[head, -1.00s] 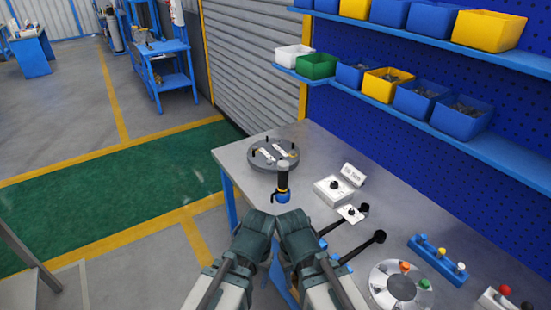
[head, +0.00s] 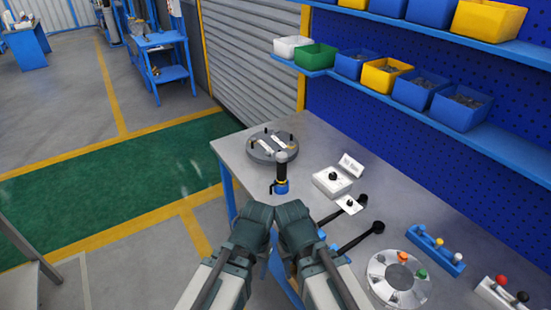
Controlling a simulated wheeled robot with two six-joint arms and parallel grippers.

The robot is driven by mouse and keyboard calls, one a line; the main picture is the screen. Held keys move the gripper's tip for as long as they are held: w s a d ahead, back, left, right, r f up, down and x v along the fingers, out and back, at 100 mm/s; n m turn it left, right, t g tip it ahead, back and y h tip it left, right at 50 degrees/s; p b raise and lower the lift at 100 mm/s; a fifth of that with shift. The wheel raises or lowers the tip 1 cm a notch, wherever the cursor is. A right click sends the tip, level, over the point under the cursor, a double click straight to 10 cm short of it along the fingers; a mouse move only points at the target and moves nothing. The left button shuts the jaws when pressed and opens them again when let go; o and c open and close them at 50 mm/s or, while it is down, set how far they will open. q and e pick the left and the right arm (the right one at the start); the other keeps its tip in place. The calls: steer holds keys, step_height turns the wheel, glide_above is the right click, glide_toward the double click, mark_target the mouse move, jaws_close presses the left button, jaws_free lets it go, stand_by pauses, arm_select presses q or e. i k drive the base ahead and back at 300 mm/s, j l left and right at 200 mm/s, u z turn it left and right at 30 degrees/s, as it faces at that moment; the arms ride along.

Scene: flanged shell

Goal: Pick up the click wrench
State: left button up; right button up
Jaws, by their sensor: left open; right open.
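Two long dark wrench-like tools lie on the grey workbench (head: 440,200) near its front edge. The upper one (head: 338,213) has a white card by its round head, and the lower one (head: 358,240) ends in a round black head. I cannot tell which is the click wrench. A black and blue upright tool (head: 281,175) stands beside the round grey flanged part (head: 262,150). My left gripper (head: 254,212) and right gripper (head: 290,212) are side by side at the front edge, open and empty, left of the wrenches. Their fingertips are hard to make out.
A white box with a black knob (head: 332,181) and a small sign stand mid-bench. A round grey dish (head: 385,292) with coloured pegs and a blue peg rack (head: 435,248) sit at the right. Shelves with bins (head: 410,92) hang behind.

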mark_target(360, 203)
steer(key=j+z, duration=0.1)
steer(key=z, duration=0.65)
steer(key=i+j+z, duration=0.1)
steer(key=j+z, duration=0.25)
steer(key=i+j+z, duration=0.1)
steer(key=j+z, duration=0.25)
steer(key=j, duration=0.15)
steer(key=j+z, duration=0.3)
steer(key=j, duration=0.85)
steer(key=k+j+z, duration=0.15)
steer(key=j, duration=1.25)
steer(key=z, duration=0.05)
